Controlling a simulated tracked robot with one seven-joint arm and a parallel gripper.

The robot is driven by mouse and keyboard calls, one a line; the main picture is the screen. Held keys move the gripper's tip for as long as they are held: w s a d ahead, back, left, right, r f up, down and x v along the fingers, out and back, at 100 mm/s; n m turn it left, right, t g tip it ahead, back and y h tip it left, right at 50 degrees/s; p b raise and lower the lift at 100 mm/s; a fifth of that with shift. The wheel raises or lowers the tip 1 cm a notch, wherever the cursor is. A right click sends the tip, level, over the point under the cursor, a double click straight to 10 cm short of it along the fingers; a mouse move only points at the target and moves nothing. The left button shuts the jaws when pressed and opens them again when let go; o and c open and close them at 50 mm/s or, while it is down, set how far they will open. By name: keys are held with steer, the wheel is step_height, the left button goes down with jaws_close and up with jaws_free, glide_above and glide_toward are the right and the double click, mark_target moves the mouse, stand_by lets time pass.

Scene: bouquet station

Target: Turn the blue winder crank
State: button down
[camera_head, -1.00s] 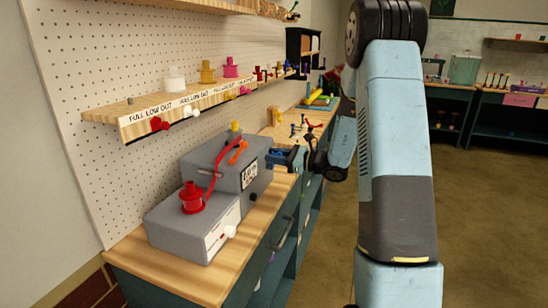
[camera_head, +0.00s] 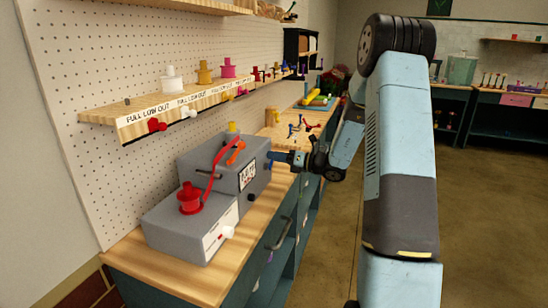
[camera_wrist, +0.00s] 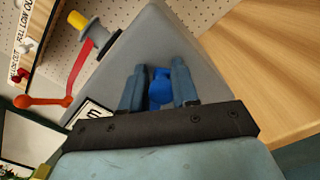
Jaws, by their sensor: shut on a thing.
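The blue winder crank (camera_wrist: 160,92) is on the side of the grey winder box (camera_wrist: 157,35). In the wrist view my gripper (camera_wrist: 158,82) has its two blue fingers on either side of the crank, shut on it. In the head view my gripper (camera_head: 284,156) reaches the right side of the grey box (camera_head: 228,178); the crank cannot be told apart from the fingers there. A red ribbon (camera_head: 217,165) runs from the red spool (camera_head: 190,199) up over the box. An orange crank (camera_wrist: 42,101) is at the left in the wrist view.
A wooden shelf (camera_head: 150,128) with several spools and labels hangs on the pegboard (camera_head: 100,70). The wooden bench (camera_head: 140,262) bears the boxes. Several small coloured tools (camera_head: 303,125) lie farther back. The floor at right is clear.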

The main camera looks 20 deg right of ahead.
steer(key=f+m, duration=0.1)
steer(key=m, duration=0.3)
steer(key=d+f+m, duration=0.1)
steer(key=m, duration=0.1)
steer(key=shift+w+f+m, duration=0.3)
steer(key=shift+w+f, duration=0.05)
steer(key=m, duration=0.1)
steer(key=f+m, duration=0.1)
steer(key=m, duration=0.1)
steer(key=shift+f, duration=0.1)
steer(key=shift+s+a+f+m, duration=0.1)
steer(key=shift+f+m, duration=0.15)
steer(key=shift+m, duration=0.4)
steer(key=shift+s+a+f+m, duration=0.1)
steer(key=shift+f+m, duration=0.1)
steer(key=shift+m, duration=0.45)
steer(key=c, duration=0.9)
jaws_free()
steer(key=shift+a, duration=0.1)
steer(key=shift+c, duration=0.2)
